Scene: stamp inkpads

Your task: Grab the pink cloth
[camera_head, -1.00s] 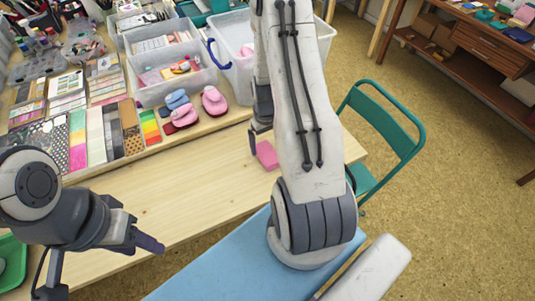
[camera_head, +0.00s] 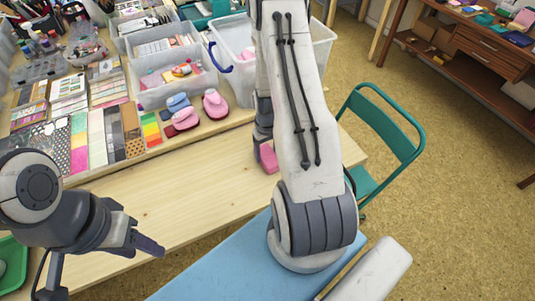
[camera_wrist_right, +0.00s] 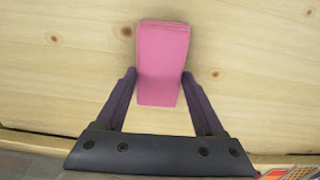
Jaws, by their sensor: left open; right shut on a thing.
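The pink cloth (camera_wrist_right: 162,62) is a folded block on the bare wooden table, seen in the right wrist view. In the head view it shows small (camera_head: 268,159), partly hidden by my right arm. My right gripper (camera_wrist_right: 160,92) has one finger on each side of the cloth's near part and is shut on it. In the head view this gripper (camera_head: 262,148) is mostly hidden behind the arm. My left gripper (camera_head: 150,232) is open and empty at the lower left, above the table's near edge.
Pink and blue inkpads (camera_head: 215,104) lie past the cloth, beside clear bins (camera_head: 170,75). Paper swatches (camera_head: 100,135) cover the left of the table. A green chair (camera_head: 385,135) stands at the right. The front middle of the table (camera_head: 190,190) is clear.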

